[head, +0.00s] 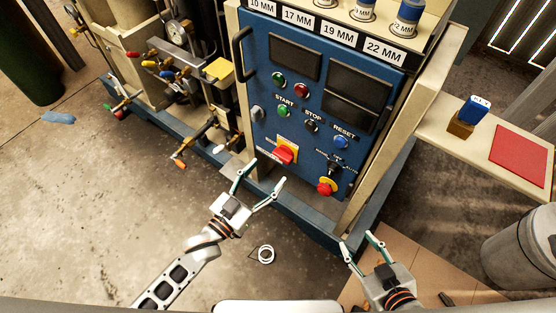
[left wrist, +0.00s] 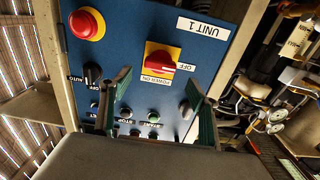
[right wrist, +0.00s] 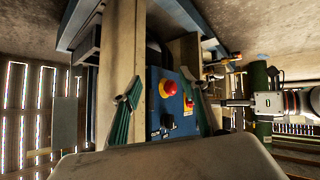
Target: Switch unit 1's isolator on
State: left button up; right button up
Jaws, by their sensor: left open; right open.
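The isolator is a red rotary handle (head: 285,154) on a yellow plate, low on the blue control panel (head: 262,97). In the left wrist view the isolator handle (left wrist: 160,67) sits under the UNIT 1 label (left wrist: 204,28), with OFF and POWER ON marks on its plate. Its red handle lies roughly crosswise in that view. My left gripper (head: 262,182) is open and empty, just in front of and below the isolator, apart from it. My right gripper (head: 358,243) is open and empty, lower right of the panel.
A red emergency stop (head: 326,187) and a black selector (head: 334,165) are right of the isolator. Start, stop and reset buttons (head: 341,142) sit above. Valves and pipes (head: 190,80) stand left. A bench with a red mat (head: 520,158) is at right.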

aim_at(280, 159)
pick_arm(q)
jog(key=b+x, duration=0.1)
jog(key=x, duration=0.5)
jog(key=shift+w+d, duration=0.15)
jog(key=shift+w, duration=0.05)
